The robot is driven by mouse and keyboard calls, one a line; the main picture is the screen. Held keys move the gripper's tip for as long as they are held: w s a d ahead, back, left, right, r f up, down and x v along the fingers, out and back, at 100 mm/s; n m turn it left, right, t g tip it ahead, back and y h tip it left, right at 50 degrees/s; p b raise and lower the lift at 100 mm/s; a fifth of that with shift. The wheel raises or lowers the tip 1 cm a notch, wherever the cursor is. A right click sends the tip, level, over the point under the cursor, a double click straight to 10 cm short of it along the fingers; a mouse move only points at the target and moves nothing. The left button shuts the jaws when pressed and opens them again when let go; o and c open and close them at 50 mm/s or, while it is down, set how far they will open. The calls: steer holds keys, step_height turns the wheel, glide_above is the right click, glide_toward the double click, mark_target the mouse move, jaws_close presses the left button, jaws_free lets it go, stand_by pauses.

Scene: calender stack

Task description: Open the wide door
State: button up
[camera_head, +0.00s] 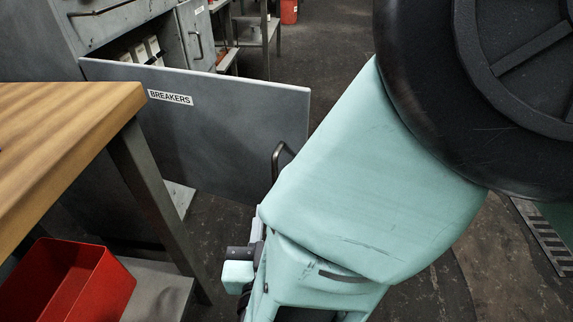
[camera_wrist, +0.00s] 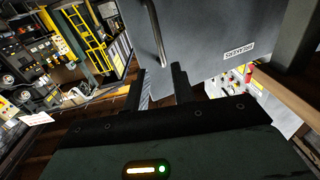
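The wide door (camera_head: 225,130) is a grey panel labelled BREAKERS. It stands swung out from the grey cabinet (camera_head: 50,35), with part of the inside showing behind its top edge. Its dark bar handle (camera_head: 277,158) is near the free right edge, partly behind my arm. In the wrist view the door (camera_wrist: 215,45) fills the upper middle and the handle (camera_wrist: 154,32) runs down toward my fingers. My gripper (camera_wrist: 159,75) is open, with a clear gap between its fingers. The handle's lower end appears in line with the gap; I cannot tell whether they touch. The head view hides my fingers behind my arm.
A wooden-topped bench (camera_head: 65,135) stands close at left, with a metal leg near the door. A red bin (camera_head: 70,285) sits on its lower shelf. A smaller grey door (camera_head: 196,35) with a handle is behind the wide door. Floor is open beyond, at upper middle.

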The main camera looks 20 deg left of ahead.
steer(key=v, duration=0.6)
steer(key=shift+s+d, duration=0.1)
steer(key=w+a+r+g+y, duration=0.1)
steer(key=w+a+g+y, duration=0.15)
steer(key=w+g, duration=0.45)
steer(key=s+d+r+n+g+h, duration=0.1)
steer(key=s+d+g+h, duration=0.15)
steer(key=d, duration=0.65)
steer(key=s+d+r+n+g+h, duration=0.15)
steer(key=d+g, duration=0.25)
steer(key=d, duration=0.5)
steer(key=s+d+r+n+g+h, duration=0.2)
steer(key=d+g+h, duration=0.15)
steer(key=d, duration=0.55)
step_height(320, 180, up, 27)
steer(key=p, duration=2.7)
steer(key=shift+w+a+f, duration=0.1)
